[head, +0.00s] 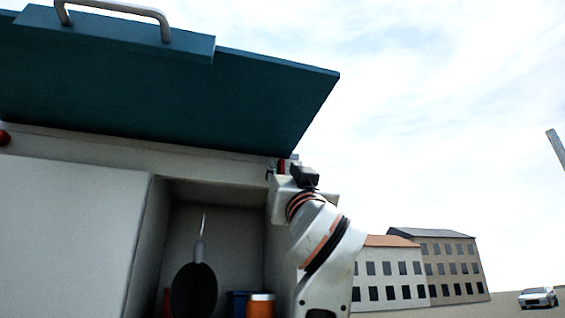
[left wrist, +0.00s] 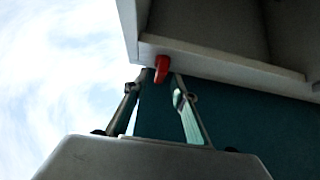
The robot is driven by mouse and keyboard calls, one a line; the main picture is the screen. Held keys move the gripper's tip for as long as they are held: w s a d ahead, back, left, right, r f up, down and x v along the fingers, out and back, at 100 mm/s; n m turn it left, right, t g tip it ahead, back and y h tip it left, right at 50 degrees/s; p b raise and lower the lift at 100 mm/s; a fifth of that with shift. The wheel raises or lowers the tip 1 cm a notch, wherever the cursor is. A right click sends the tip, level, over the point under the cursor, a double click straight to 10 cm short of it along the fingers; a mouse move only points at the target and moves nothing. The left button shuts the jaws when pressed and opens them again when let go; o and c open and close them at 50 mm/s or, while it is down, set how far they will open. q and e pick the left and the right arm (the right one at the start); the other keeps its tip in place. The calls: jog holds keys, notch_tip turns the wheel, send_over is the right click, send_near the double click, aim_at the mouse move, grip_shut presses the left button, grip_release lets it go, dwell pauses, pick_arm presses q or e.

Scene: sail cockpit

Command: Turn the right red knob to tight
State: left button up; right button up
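The right red knob (head: 281,166) sits at the right end of the pale ledge under the blue-green panel, partly hidden by my left gripper (head: 291,172). The knob also shows in the left wrist view (left wrist: 162,68), hanging from the pale edge. There my left gripper (left wrist: 161,78) has its fingers apart, one on each side of the knob. I cannot tell whether either finger touches it. Another red knob (head: 4,138) shows at the left edge of the head view. My right gripper is in neither view.
The large blue-green panel (head: 170,75) with a metal handle (head: 165,25) overhangs the ledge. Below is an open pale compartment (head: 250,205) holding a dark oval object (head: 194,290), an orange container (head: 261,306) and a blue item (head: 237,303). Open sky lies to the right.

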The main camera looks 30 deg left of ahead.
pick_arm(q)
jog(key=shift+x, duration=0.8)
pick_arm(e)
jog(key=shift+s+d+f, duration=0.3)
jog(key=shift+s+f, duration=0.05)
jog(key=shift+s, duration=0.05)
pick_arm(q)
grip_shut()
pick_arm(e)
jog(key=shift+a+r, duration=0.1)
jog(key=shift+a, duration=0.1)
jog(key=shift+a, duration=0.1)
